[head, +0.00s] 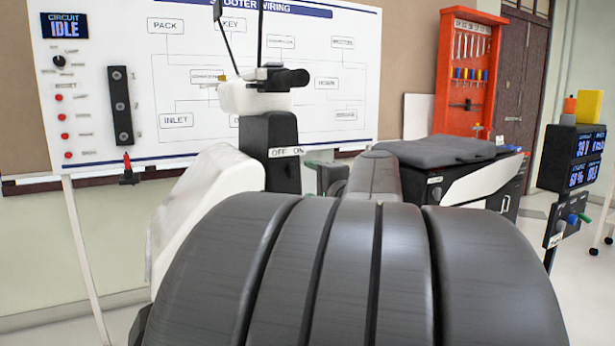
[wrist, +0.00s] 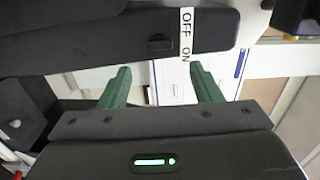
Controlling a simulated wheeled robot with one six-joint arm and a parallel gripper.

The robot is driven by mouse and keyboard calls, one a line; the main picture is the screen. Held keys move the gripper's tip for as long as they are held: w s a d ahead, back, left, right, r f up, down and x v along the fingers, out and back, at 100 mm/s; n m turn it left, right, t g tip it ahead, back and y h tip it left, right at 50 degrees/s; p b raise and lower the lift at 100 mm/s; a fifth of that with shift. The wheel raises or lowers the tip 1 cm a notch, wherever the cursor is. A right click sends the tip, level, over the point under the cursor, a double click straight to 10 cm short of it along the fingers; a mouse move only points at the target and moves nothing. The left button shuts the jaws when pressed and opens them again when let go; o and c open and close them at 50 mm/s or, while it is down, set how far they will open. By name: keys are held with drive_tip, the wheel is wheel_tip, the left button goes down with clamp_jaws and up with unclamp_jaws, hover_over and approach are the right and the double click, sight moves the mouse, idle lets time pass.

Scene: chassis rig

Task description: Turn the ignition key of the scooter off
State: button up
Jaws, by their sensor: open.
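The scooter (head: 205,195) stands left of centre in the head view, with its white front body and dark steering column (head: 278,133). A white OFF ON label (head: 286,152) is on the column, and this label also shows in the wrist view (wrist: 186,35). In the wrist view a small dark raised piece (wrist: 160,42), which looks like the ignition key, sits on the column beside OFF. Its turn position is unclear. My gripper (wrist: 161,84) is open and empty, its green fingers spread below the column and apart from the key. In the head view the gripper is partly hidden, just right of the column.
A wiring board (head: 330,75) stands behind the scooter. To the right are a dark bench (head: 470,180) with a grey pad, an orange tool rack (head: 468,75) and a display post (head: 572,160). A large grey ribbed shape blocks the lower middle of the head view.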

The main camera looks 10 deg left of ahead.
sight(293, 172)
drive_tip(key=shift+v, duration=2.1)
drive_tip(key=x, duration=1.4)
drive_tip(key=shift+s, duration=0.1)
